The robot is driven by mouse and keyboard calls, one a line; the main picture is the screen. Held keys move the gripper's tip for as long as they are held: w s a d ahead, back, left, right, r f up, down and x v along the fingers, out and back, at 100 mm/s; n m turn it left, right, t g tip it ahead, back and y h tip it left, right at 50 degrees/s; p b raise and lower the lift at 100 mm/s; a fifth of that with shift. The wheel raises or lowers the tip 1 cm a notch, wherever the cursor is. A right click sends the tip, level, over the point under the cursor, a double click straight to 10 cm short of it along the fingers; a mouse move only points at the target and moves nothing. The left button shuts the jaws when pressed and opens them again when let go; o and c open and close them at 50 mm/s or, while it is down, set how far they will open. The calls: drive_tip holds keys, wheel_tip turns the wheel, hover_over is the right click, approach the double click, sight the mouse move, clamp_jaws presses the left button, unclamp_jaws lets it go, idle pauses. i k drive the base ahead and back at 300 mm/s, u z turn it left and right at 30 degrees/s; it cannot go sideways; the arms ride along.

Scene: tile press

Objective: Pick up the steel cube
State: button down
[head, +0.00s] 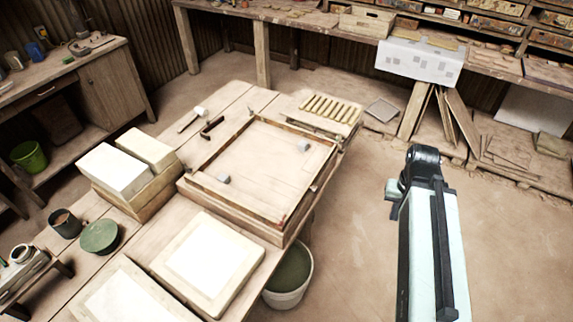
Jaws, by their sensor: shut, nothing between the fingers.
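Two small grey cubes sit inside a shallow wooden frame (205,190) on the worktable. One cube (304,146) is toward the frame's right side. The other cube (223,179) is near its left front edge. Both look metal-grey, and I cannot tell for sure which is the steel cube. Both stand apart from my arm, which rises at the right over the floor. My gripper's fingers do not show; the dark joint and pale link of my arm hide whatever lies behind them.
White blocks (114,171) stand left of the frame and a pale slab (206,260) lies in front. A ribbed rack (330,108) and hand tools (192,119) lie behind. A bucket (289,279) stands by the table's right side. Open floor (340,250) separates table and arm.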

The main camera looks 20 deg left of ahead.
sight(303, 146)
drive_tip(key=k, duration=1.1)
drive_tip(key=u, duration=0.6)
drive_tip(key=i, duration=1)
drive_tip(key=z, duration=1.65)
drive_tip(key=i, duration=3.15)
drive_tip(key=u, duration=0.05)
